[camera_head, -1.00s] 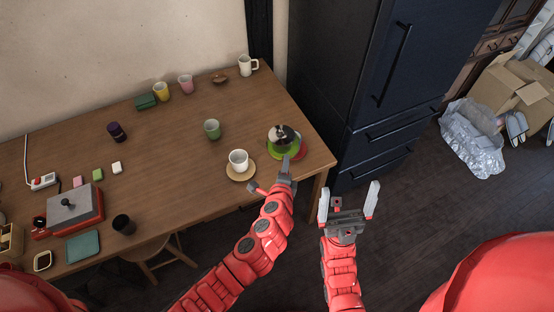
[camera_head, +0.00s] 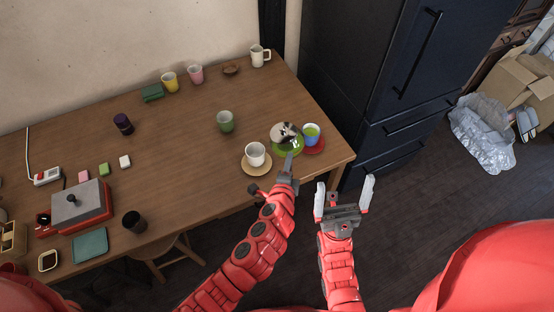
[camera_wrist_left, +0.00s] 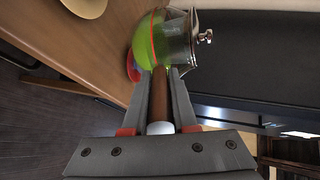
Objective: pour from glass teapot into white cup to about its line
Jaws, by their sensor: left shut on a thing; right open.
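The glass teapot (camera_head: 285,135) with bright green liquid and a metal lid is at the table's right end. My left gripper (camera_head: 290,167) is shut on its brown handle; the wrist view shows the handle between the fingers (camera_wrist_left: 160,95) and the green liquid in the pot (camera_wrist_left: 150,42). I cannot tell whether the pot is clear of the table. The white cup (camera_head: 255,153) stands upright on a tan saucer (camera_head: 257,169), left of the teapot and apart from it. I see no liquid in it; its line is not visible. My right gripper (camera_head: 343,199) is open and empty, in front of the table edge.
A blue cup with green liquid (camera_head: 311,134) stands on a red saucer (camera_head: 317,149) just right of the teapot. The dark fridge (camera_head: 385,80) is right of the table. Table left of the white cup is clear.

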